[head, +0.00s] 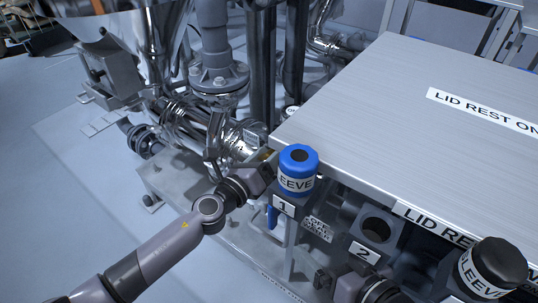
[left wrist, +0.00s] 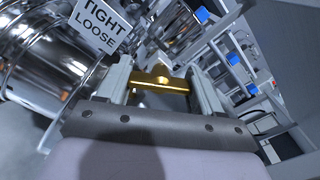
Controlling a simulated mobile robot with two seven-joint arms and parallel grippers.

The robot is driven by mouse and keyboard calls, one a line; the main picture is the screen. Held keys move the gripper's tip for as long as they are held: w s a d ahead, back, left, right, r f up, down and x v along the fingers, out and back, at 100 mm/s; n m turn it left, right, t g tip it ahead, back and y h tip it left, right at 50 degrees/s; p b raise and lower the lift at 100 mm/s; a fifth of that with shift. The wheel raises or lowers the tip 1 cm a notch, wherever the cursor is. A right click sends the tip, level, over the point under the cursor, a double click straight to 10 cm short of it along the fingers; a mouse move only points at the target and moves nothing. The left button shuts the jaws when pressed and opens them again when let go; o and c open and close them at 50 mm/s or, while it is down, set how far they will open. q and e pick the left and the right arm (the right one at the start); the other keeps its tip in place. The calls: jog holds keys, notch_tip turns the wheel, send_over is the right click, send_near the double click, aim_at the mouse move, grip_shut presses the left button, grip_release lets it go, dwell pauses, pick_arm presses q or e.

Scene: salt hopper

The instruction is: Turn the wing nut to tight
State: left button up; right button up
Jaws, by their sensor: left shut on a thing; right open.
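The brass wing nut (left wrist: 160,84) lies between the two fingers of my left gripper (left wrist: 161,72) in the left wrist view. The fingers close on its ends, and its bar runs across the gap. A white sign (left wrist: 100,25) reading TIGHT and LOOSE stands just to its upper left; no pointer is clear. In the head view my left gripper (head: 264,166) reaches in beside the steel pipework, and the nut is mostly hidden there. My right gripper (head: 322,279) is open, low in front of the holder block, partly hidden by its own wrist.
A steel table (head: 390,100) marked LID REST fills the right. A blue-capped sleeve (head: 298,165) stands in holder 1, close to my left gripper. Holder 2 (head: 376,230) is empty. A black-capped sleeve (head: 492,268) stands at lower right. Shiny pipework (head: 190,125) crowds the left.

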pick_arm(q)
jog(key=m, duration=0.3)
jog(key=shift+m, duration=0.8)
pick_arm(e)
jog(key=shift+s+d+f, duration=0.1)
jog(key=shift+s, duration=0.05)
pick_arm(q)
jog(key=o, duration=1)
jog(key=shift+o, duration=0.2)
jog(key=shift+s+a, duration=0.1)
jog(key=shift+s, duration=0.05)
jog(key=p+v, duration=0.1)
jog(key=v, duration=0.6)
jog(key=shift+p, duration=0.3)
pick_arm(e)
jog(key=shift+d+r+h, duration=0.25)
jog(key=shift+d+h, duration=0.15)
jog(key=shift+d, duration=0.1)
